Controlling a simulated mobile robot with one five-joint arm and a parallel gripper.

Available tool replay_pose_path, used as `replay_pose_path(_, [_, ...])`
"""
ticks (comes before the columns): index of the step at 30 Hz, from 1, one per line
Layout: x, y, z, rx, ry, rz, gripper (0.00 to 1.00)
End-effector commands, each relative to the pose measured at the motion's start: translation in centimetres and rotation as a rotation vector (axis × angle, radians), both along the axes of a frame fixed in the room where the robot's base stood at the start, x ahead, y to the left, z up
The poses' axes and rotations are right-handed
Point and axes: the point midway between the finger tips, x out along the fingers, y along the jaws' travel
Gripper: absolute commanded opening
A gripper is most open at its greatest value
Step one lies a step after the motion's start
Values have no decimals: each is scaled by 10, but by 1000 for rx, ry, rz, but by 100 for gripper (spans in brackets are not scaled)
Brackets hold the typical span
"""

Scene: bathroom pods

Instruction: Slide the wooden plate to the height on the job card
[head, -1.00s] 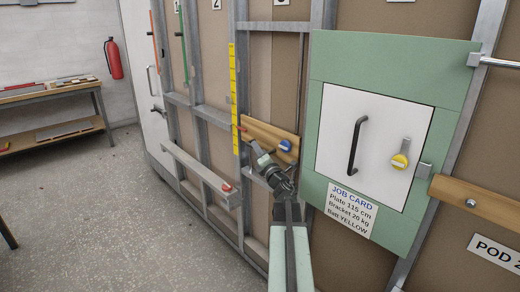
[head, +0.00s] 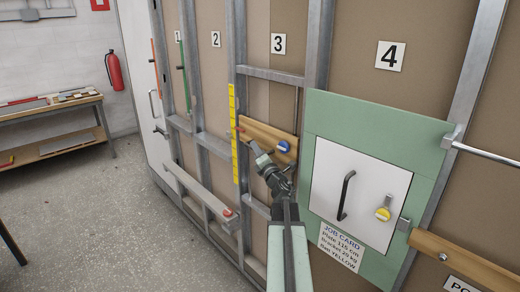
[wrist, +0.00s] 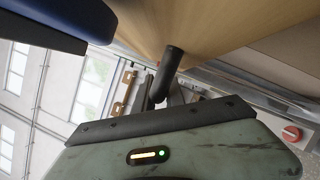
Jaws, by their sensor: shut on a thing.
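The wooden plate (head: 258,132) sits between metal studs in bay 3, with a blue knob (head: 283,146) on its right part. A small red pointer (head: 239,130) at its left end lies near the middle of the yellow height strip (head: 233,105); the strip's figures are too small to read. My gripper (head: 265,161) is shut at the plate's lower edge. In the wrist view the plate (wrist: 215,20) is close above my gripper, and its dark curved handle (wrist: 166,75) runs down behind my jaw. The job card (head: 341,246) reads Plate 115 cm.
A green panel (head: 322,115) with a white door (head: 335,165), black handle and yellow knob stands right of the plate. A grey rail (head: 195,185) juts out low at left. A bench (head: 50,125) and extinguisher (head: 112,70) stand further left. The floor there is open.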

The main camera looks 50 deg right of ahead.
Motion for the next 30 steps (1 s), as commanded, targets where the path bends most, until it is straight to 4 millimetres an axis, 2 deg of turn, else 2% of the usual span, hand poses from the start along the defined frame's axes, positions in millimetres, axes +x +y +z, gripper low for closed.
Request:
replay_pose_path(1, [2,6,22,-6,-2,14,0])
replay_pose_path(4, [2,6,32,-6,-1,14,0])
replay_pose_path(17, [2,6,32,-7,0,14,0])
replay_pose_path(18, [2,6,32,-6,-1,14,26])
replay_pose_path(19, [2,6,32,-6,-1,13,34])
replay_pose_path(30, [0,3,31,-3,-1,7,36])
